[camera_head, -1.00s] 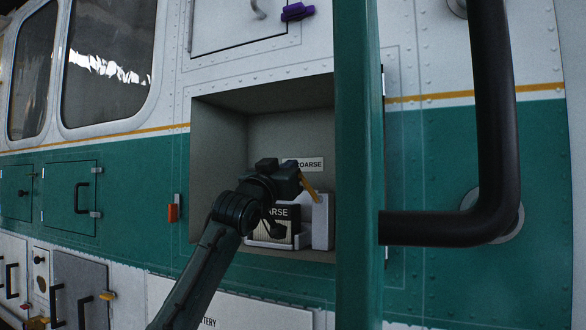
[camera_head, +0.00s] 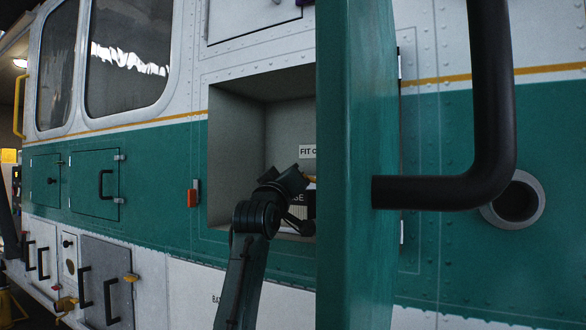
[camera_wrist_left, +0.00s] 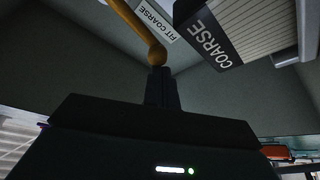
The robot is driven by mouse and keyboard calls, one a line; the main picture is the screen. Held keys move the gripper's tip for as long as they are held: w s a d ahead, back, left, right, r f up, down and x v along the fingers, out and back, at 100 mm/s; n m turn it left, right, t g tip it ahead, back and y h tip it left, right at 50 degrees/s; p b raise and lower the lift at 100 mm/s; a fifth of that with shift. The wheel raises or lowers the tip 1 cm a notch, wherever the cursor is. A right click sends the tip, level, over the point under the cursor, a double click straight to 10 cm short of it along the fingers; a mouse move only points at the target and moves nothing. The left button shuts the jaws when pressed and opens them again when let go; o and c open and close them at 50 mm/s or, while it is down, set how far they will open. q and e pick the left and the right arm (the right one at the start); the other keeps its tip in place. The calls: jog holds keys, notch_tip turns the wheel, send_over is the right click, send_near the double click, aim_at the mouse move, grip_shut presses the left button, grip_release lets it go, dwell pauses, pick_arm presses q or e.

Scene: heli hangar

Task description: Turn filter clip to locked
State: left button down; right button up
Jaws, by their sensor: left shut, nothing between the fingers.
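The yellow filter clip (camera_wrist_left: 138,27) shows in the left wrist view as a bar with a rounded knob at its end. The filter marked COARSE (camera_wrist_left: 262,32) sits in the recess, right of the clip in the wrist view. My left gripper (camera_wrist_left: 160,80) is shut and empty, its fingertips right at the clip's knob. I cannot tell whether they touch. In the head view this gripper (camera_head: 298,182) is inside the recess, partly in front of the filter. My right gripper is not in view.
The open green door (camera_head: 355,150) with its black handle (camera_head: 490,110) stands close in front and hides the recess's right side. A FIT COARSE label (camera_wrist_left: 157,20) is on the recess wall. Closed panels with handles (camera_head: 95,185) lie to the left.

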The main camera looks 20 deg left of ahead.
pick_arm(q)
jog(key=shift+f, duration=0.45)
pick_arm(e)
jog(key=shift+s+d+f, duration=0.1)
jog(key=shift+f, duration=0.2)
pick_arm(q)
jog(key=shift+f, duration=0.1)
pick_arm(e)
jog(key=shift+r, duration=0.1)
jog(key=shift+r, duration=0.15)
